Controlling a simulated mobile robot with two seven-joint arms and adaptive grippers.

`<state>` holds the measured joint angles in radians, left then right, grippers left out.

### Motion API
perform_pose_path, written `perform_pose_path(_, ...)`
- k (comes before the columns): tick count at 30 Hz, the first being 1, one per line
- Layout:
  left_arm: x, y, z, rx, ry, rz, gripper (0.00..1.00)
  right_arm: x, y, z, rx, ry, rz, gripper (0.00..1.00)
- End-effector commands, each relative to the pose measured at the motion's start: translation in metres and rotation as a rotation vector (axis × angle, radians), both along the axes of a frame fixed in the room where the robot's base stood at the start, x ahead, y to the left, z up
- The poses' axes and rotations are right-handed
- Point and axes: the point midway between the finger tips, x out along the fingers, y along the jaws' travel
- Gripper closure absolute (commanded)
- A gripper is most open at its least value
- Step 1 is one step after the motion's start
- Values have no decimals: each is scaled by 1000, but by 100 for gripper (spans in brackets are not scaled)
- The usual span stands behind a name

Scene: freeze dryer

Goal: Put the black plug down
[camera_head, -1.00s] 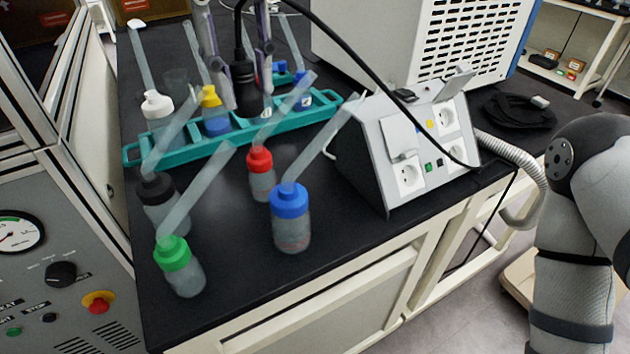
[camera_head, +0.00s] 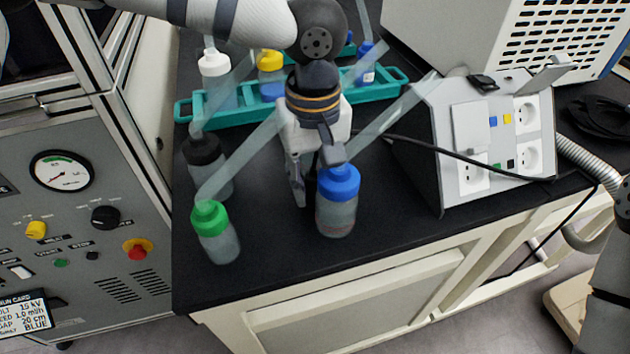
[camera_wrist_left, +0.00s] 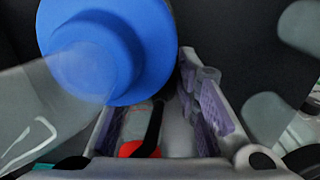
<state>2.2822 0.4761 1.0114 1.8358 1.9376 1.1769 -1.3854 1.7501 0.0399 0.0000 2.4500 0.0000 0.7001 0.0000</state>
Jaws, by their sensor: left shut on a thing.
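My left gripper (camera_head: 308,185) comes down from the top of the head view, over the black bench (camera_head: 275,265), just left of and behind the blue-capped bottle (camera_head: 338,205). It is shut on the black plug, whose body the gripper hides in the head view. In the left wrist view, a narrow black part of the plug or its cable (camera_wrist_left: 155,125) shows between the purple-padded fingers (camera_wrist_left: 160,120). I cannot tell whether the plug touches the bench. The black cable (camera_head: 430,148) runs right from behind the gripper past the socket box (camera_head: 500,135). My right gripper is out of view.
The blue cap (camera_wrist_left: 105,50) is very close in the wrist view. A red cap (camera_wrist_left: 135,150) shows low between the fingers. Green-capped (camera_head: 215,235) and black-capped (camera_head: 207,165) bottles stand left. A teal rack (camera_head: 190,112) is behind. The bench's front strip is clear.

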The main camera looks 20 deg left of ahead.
Motion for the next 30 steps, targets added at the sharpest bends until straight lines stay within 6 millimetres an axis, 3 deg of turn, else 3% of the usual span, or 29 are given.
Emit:
perform_pose_path(3,0,-1,-10,-1,-1,-1,100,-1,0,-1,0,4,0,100)
perform_pose_path(12,0,0,-12,0,-1,-1,100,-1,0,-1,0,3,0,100)
perform_pose_path(13,0,0,-11,0,-1,0,64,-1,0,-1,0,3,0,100)
perform_pose_path(15,0,0,-11,0,-1,0,51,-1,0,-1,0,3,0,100)
perform_pose_path(25,1,0,-6,-1,-4,0,51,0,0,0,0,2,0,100)
perform_pose_path(30,1,-1,34,-3,-10,1,51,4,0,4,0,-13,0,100)
